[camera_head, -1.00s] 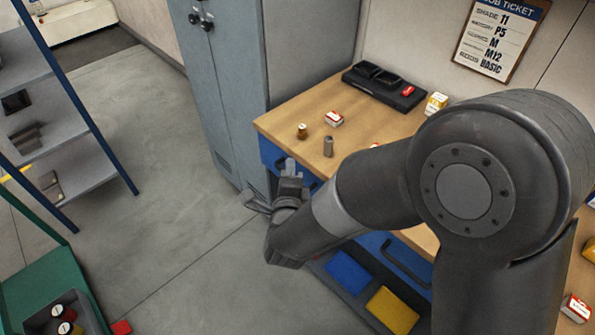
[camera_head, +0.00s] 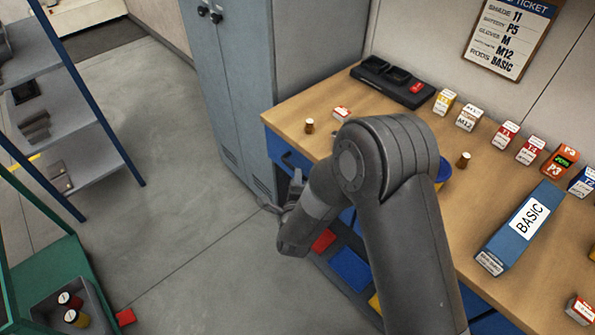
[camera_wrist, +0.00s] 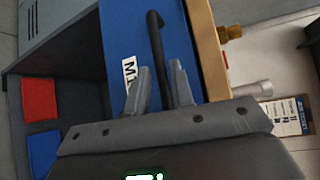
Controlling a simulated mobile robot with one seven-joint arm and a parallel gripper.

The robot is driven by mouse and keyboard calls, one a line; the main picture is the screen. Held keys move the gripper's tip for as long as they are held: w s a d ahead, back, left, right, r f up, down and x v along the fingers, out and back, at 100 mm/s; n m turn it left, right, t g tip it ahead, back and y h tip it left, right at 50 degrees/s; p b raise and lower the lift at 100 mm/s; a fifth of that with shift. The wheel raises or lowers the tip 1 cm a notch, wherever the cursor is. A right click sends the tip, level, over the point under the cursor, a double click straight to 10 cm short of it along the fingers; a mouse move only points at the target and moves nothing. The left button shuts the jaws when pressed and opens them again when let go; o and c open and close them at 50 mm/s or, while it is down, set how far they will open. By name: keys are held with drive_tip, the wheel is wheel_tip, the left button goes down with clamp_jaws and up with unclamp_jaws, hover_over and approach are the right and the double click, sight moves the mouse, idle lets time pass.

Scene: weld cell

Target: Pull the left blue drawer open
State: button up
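The left blue drawer (camera_head: 276,150) is under the left end of the wooden bench, partly hidden by my arm in the head view. In the wrist view its blue front (camera_wrist: 126,30) carries a white label, partly covered by a finger, and looks shut. Its dark bar handle (camera_wrist: 155,28) runs lengthwise through the picture. My gripper (camera_wrist: 159,66) is at the handle with its fingers apart, one on each side of the bar. A gap shows beside the bar, and contact is not clear. In the head view my gripper (camera_head: 281,190) is in front of the drawer.
The bench top (camera_head: 440,210) holds small boxes, bottles and a blue BASIC box (camera_head: 520,228). A grey locker (camera_head: 232,80) stands close left of the drawer. Red and blue bins (camera_head: 350,268) sit low under the bench. The floor (camera_head: 190,215) in front is clear.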

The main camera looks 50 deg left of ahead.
drive_tip(key=shift+x, duration=1.95)
drive_tip(key=shift+c, duration=0.4)
clamp_jaws()
